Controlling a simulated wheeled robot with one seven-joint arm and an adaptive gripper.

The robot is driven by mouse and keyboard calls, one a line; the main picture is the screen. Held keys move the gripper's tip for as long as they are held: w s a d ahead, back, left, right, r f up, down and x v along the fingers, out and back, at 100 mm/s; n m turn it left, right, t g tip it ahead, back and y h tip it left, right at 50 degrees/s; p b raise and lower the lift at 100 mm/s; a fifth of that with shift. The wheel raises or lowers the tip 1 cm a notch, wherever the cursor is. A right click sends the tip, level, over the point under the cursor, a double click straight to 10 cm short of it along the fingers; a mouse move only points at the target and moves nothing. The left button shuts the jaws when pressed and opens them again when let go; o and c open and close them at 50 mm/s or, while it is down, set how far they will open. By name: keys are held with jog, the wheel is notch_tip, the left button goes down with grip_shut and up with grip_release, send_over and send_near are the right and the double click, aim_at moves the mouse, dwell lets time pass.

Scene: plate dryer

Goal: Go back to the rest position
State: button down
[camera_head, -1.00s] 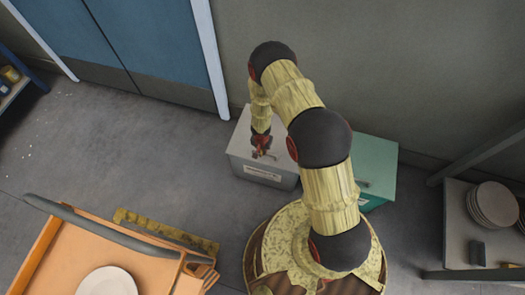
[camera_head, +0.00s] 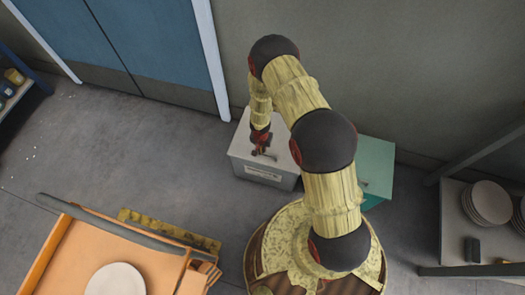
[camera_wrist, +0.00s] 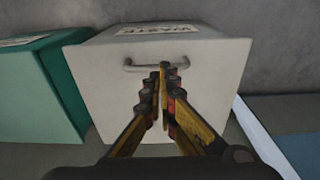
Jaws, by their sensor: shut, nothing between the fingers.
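My gripper (camera_head: 262,151) hangs from my bent arm over the front part of the white waste bin (camera_head: 250,146) in the head view. In the wrist view my gripper (camera_wrist: 162,72) is shut and empty, its fingertips together. Behind them are the lid edge and metal handle of the same white bin (camera_wrist: 215,75), with a label reading "WASTE" on top. I cannot tell whether the fingertips touch the handle.
A teal bin (camera_head: 376,165) stands right of the white one. An orange cart (camera_head: 150,262) with a white plate (camera_head: 116,279) is at the lower left. A rack with stacked plates (camera_head: 487,203) stands at the right. The floor (camera_head: 95,150) at the left is clear.

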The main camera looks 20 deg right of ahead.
notch_tip(320, 180, up, 7)
jog(key=s+p, duration=0.1)
jog(key=p, duration=0.1)
jog(key=shift+a+f, duration=0.2)
jog(key=shift+a, duration=0.2)
jog(key=shift+s, duration=0.1)
jog(key=s+d+r+n+g+h, duration=0.25)
jog(key=s+d+r+n, duration=0.3)
jog(key=s+r, duration=0.3)
jog(key=s+a+r+t+y, duration=0.1)
jog(key=s+r, duration=0.3)
jog(key=r, duration=1.2)
jog(key=s+a+r+n+t+y, duration=0.1)
jog(key=s+r, duration=0.4)
jog(key=r, duration=1.1)
jog(key=s+a+r+t+y, duration=0.1)
jog(key=s+a+r+t, duration=0.2)
jog(key=r, duration=1.3)
jog(key=shift+s+r+n+t, duration=0.35)
jog(key=shift+s+t, duration=0.5)
jog(key=shift+t, duration=0.2)
